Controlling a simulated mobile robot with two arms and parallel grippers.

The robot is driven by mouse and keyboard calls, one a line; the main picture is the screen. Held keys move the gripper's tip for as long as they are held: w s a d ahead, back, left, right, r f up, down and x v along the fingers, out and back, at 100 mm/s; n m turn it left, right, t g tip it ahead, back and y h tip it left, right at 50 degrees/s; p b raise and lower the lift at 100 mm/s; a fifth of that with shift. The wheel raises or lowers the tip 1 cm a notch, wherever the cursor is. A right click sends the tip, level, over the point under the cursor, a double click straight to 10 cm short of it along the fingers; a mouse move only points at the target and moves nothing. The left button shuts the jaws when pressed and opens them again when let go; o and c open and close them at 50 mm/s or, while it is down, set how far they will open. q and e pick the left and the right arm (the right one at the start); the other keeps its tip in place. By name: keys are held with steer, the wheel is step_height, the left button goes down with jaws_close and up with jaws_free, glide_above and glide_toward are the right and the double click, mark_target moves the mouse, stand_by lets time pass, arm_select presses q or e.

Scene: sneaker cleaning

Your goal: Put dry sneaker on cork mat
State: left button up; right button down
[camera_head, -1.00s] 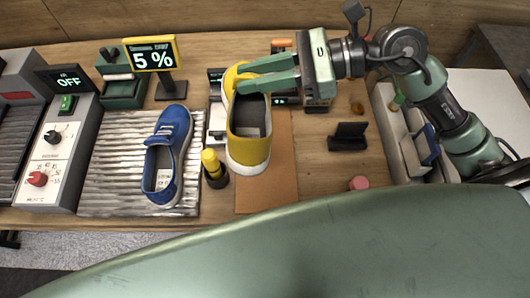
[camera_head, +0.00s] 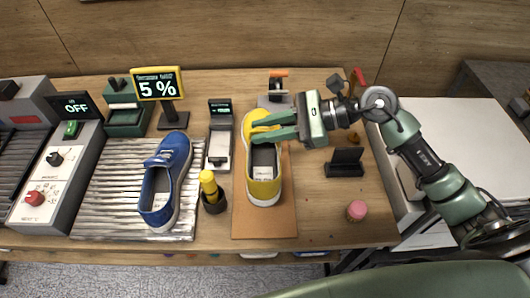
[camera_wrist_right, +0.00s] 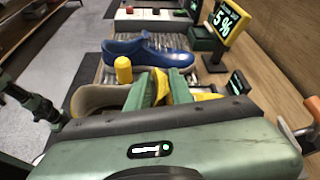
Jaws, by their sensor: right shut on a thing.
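In the right wrist view, the green fingers (camera_wrist_right: 160,90) hide much of the yellow sneaker (camera_wrist_right: 205,97). A green and black part, probably my left gripper (camera_wrist_right: 45,108), shows at that view's left edge; its jaws are unclear.
A blue sneaker (camera_head: 165,180) lies on the ridged metal tray (camera_head: 110,195) at left. A yellow-capped bottle (camera_head: 211,190) and a small scale (camera_head: 220,150) stand left of the mat. A black stand (camera_head: 345,163) and pink item (camera_head: 356,210) are at right. A sign (camera_head: 158,84) reads 5 %.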

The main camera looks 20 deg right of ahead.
mark_target(265, 157)
step_height(265, 157, down, 4)
steer(key=shift+r, duration=0.1)
steer(key=shift+f, duration=0.35)
step_height(265, 157, down, 4)
steer(key=shift+s+r+p, duration=0.1)
steer(key=shift+p, duration=0.5)
steer(key=shift+f, duration=0.25)
steer(key=c, duration=1.3)
jaws_free()
arm_select(q)
steer(key=shift+s+r, duration=0.55)
steer(key=shift+s, duration=0.3)
arm_select(e)
steer(key=shift+o, duration=0.2)
